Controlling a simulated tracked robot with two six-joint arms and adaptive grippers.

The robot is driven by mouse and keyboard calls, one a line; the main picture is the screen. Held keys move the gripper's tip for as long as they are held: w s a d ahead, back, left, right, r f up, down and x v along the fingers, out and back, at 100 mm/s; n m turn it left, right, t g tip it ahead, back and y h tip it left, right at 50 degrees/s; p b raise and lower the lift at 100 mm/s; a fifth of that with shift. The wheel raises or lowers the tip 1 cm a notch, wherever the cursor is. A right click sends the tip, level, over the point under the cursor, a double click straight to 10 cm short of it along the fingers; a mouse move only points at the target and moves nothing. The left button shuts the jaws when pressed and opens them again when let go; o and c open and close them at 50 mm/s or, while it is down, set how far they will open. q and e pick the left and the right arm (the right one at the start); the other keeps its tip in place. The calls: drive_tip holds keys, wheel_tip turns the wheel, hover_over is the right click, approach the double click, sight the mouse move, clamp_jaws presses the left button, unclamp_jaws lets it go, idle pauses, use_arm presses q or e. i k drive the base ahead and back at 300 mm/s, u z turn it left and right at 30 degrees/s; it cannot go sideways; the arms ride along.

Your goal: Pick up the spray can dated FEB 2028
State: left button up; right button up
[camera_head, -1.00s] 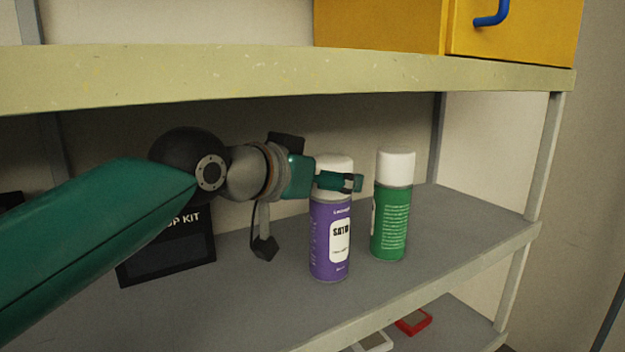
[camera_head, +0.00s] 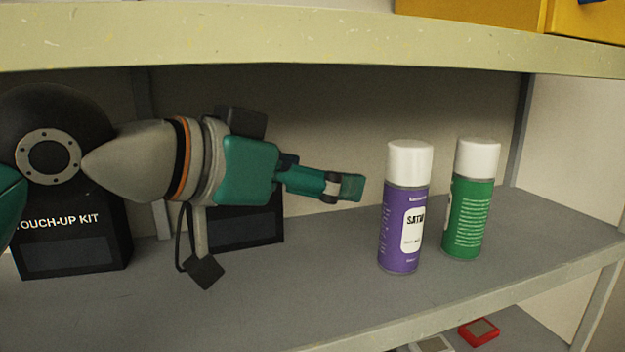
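A purple spray can (camera_head: 397,235) with a white cap and a label reading "SAT…" stands upright on the grey shelf (camera_head: 330,300). A green spray can (camera_head: 468,220) with a white cap stands upright just to its right. No date is readable on either can. My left gripper (camera_head: 350,187) points right, left of the purple can's upper part and apart from it in the picture. One finger shows clearly; the other is mostly hidden, so I cannot tell its opening. Nothing shows in it. My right gripper is not in view.
A black box (camera_head: 75,245) marked "TOUCH-UP KIT" stands at the left. Another dark box (camera_head: 262,225) is partly behind my gripper. The upper shelf edge (camera_head: 250,38) runs above. A red item (camera_head: 479,332) lies on the level below. The shelf right of the green can is clear.

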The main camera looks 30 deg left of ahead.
sight(475, 158)
drive_tip(key=k, duration=1)
